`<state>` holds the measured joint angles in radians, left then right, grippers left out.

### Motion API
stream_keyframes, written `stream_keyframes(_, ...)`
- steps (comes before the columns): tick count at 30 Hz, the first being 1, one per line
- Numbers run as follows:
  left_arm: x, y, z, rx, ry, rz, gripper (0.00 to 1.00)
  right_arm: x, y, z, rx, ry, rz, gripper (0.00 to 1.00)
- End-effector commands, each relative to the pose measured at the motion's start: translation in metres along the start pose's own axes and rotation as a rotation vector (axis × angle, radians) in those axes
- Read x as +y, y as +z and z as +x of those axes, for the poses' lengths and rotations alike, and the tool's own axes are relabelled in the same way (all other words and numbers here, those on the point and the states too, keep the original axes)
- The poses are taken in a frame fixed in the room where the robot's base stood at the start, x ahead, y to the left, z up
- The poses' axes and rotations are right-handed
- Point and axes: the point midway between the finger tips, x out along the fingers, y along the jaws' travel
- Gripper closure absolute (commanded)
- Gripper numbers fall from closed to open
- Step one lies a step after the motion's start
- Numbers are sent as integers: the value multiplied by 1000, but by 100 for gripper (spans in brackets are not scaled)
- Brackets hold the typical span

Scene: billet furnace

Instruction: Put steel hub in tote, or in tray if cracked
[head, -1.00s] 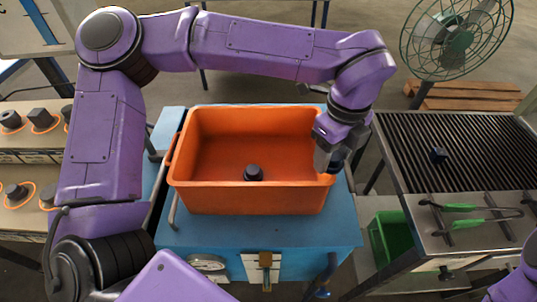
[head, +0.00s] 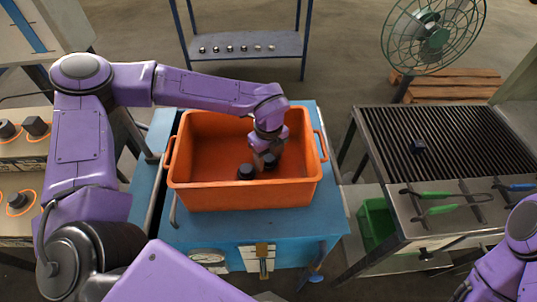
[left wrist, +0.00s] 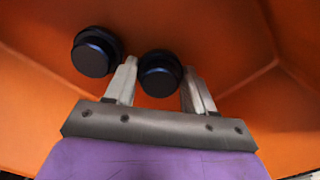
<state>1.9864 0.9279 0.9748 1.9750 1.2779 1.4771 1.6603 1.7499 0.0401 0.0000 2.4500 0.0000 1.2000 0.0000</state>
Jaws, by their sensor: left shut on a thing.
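The orange tote (head: 240,200) stands on a blue bench. My left gripper (head: 266,157) reaches down inside it, right of the middle. It is shut on a dark steel hub (head: 270,161), which shows between the two fingers in the left wrist view (left wrist: 160,74). A second dark hub (head: 246,172) lies loose in the tote, just left of the held one. It also shows in the left wrist view (left wrist: 96,52), beside the left finger. I see no crack on either, but they are dark and small. Another dark piece (head: 417,147) sits on the slatted grill. My right gripper is out of view.
The grill table (head: 470,150) stands to the right, with green-handled tongs (head: 440,210) on its front ledge. A green bin (head: 378,222) is below, between bench and table. A fan (head: 433,35) and a blue rack (head: 245,45) with several small pieces stand behind.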

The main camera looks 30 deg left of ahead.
Motion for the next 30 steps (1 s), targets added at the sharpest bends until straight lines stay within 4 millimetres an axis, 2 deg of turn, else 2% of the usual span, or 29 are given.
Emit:
stream_keyframes(11,-1,0,6,-1,-3,-1,97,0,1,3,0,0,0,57)
stream_keyframes(12,0,0,7,-1,-2,-1,43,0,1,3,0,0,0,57)
stream_keyframes(13,0,0,6,-1,-2,-1,36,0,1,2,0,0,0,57)
stream_keyframes(21,-1,0,5,-1,-2,-1,36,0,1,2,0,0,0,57)
stream_keyframes(24,-1,0,-2,-1,-4,-1,36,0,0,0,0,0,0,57)
stream_keyframes(26,-2,1,-11,-3,-6,-2,36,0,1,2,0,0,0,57)
stream_keyframes(30,-2,1,-46,-4,-9,-3,36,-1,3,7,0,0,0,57)
